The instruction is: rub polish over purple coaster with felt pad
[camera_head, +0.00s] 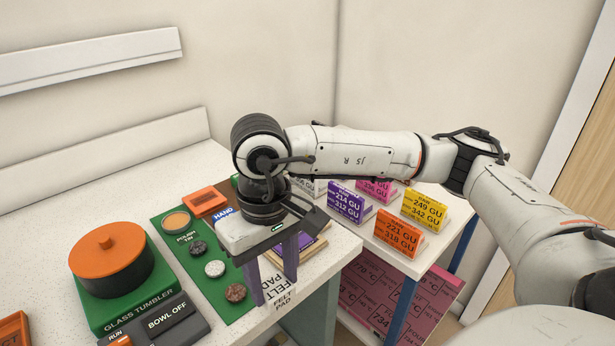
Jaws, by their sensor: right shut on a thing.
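My right gripper (275,290) points down at the front edge of the white table. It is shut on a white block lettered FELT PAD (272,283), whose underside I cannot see. A purple coaster (310,243) shows just behind and right of the fingers, on a tan wooden board (318,253). The gripper hides much of it. I cannot tell whether the pad touches the coaster. The open polish tin (177,222), with an orange-tan filling, stands on the green mat to the left. My left gripper is out of view.
Several stones, including a pale one (215,268), lie on the green mat (231,308). The back-left tabletop is clear.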

